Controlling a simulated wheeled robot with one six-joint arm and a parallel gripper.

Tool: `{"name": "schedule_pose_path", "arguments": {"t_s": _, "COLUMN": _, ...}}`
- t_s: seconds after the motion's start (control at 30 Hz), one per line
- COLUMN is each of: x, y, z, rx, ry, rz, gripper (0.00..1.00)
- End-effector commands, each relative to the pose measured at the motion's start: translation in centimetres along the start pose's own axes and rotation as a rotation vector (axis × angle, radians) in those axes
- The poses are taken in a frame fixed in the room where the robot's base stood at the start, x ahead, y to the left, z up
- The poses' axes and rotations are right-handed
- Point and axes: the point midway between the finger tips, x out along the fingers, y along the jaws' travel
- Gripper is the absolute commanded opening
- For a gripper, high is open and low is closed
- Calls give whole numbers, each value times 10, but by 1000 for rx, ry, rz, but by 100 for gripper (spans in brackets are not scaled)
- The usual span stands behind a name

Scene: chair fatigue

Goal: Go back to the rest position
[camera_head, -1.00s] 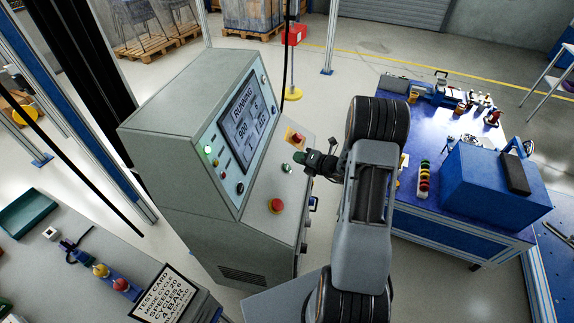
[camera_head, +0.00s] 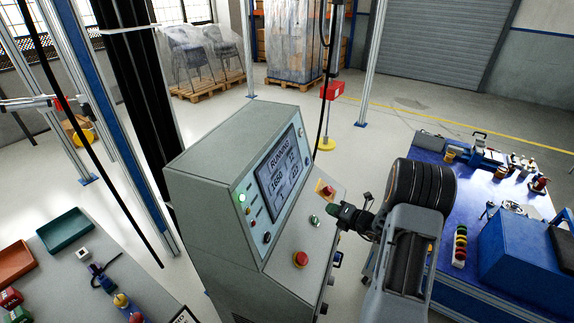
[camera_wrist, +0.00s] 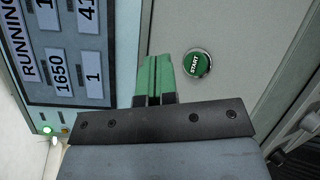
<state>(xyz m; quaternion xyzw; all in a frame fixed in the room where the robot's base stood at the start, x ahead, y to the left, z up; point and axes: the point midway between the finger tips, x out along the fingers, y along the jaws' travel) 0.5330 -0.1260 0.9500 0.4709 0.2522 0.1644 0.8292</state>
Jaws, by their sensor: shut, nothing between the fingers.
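My gripper (camera_head: 341,209) is at the right of the grey control console (camera_head: 205,185), in front of its sloped panel. In the wrist view its green fingertips (camera_wrist: 155,80) are together with nothing between them. They appear beside the green START button (camera_wrist: 197,64), which also shows in the head view (camera_head: 314,220). I cannot tell the exact gap to the panel. A green light (camera_head: 241,197) is lit on the console.
A blue workbench (camera_head: 478,205) with a blue box (camera_head: 525,255) stands at right. A grey table (camera_head: 85,270) with trays is at lower left.

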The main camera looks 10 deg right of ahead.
Motion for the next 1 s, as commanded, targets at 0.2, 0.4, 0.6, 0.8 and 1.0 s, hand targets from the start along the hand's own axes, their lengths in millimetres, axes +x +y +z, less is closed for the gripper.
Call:
{"name": "schedule_pose_path", "arguments": {"t_s": 0.2, "x": 0, "y": -2, "z": -3, "rx": -123, "ry": 16, "rz": -8, "gripper": 0}}
{"name": "schedule_pose_path", "arguments": {"t_s": 0.4, "x": -17, "y": 2, "z": -67, "rx": -654, "ry": 346, "rz": 48, "gripper": 0}}
{"name": "schedule_pose_path", "arguments": {"t_s": 0.6, "x": -59, "y": 56, "z": -119, "rx": -1442, "ry": 770, "rz": 334, "gripper": 0}}
{"name": "schedule_pose_path", "arguments": {"t_s": 0.8, "x": -114, "y": 106, "z": -141, "rx": -2217, "ry": 1175, "rz": 746, "gripper": 0}}
{"name": "schedule_pose_path", "arguments": {"t_s": 1.0, "x": -154, "y": 150, "z": -136, "rx": 2487, "ry": -1351, "rz": -940, "gripper": 0}}
